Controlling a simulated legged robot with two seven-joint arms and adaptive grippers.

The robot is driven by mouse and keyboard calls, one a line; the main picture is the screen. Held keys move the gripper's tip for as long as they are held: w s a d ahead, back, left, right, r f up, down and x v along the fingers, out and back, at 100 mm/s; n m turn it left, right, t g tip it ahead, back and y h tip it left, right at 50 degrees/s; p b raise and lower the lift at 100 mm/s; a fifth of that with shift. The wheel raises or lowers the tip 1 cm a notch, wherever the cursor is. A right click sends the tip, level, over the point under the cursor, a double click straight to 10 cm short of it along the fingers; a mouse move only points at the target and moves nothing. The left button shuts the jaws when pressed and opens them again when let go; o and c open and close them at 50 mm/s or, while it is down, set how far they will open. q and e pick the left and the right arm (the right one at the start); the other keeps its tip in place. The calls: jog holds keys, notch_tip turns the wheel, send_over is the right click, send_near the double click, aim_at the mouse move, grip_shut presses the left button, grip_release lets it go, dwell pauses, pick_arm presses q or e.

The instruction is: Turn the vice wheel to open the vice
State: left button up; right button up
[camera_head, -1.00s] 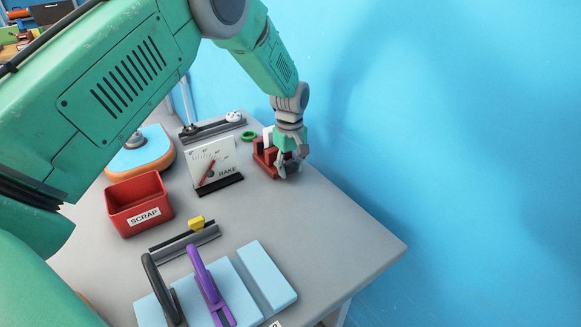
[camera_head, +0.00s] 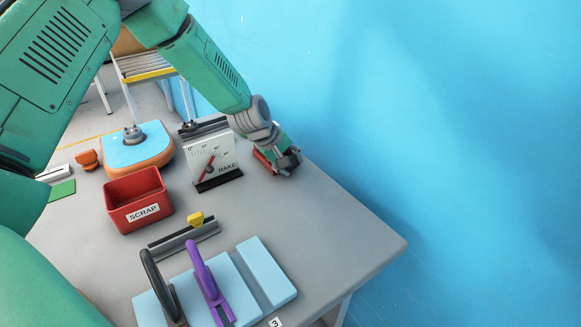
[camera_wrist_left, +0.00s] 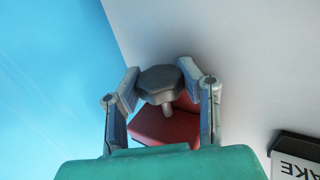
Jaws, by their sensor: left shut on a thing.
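The red vice (camera_head: 262,159) stands near the table's far right edge by the blue wall, mostly hidden behind my left gripper (camera_head: 288,164). In the left wrist view, the dark grey, many-sided vice wheel (camera_wrist_left: 160,83) sits between the fingers of my left gripper (camera_wrist_left: 159,76), which is shut on it. The red vice body (camera_wrist_left: 166,126) shows below the wheel, with a short grey shaft between them. The vice jaws are hidden, so I cannot tell their gap. My right gripper is not in view.
A red SCRAP bin (camera_head: 139,200), a rail with a yellow slider (camera_head: 196,219), and light blue boards (camera_head: 266,272) with a purple handle (camera_head: 207,281) lie nearer. The table's right front is clear.

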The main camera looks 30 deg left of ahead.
pick_arm(q)
jog(key=shift+t+b, duration=0.3)
jog(key=shift+b, duration=0.05)
dwell(0.3)
jog(key=o, duration=1.2)
jog(key=shift+s+d+r, duration=0.1)
jog(key=shift+s, duration=0.05)
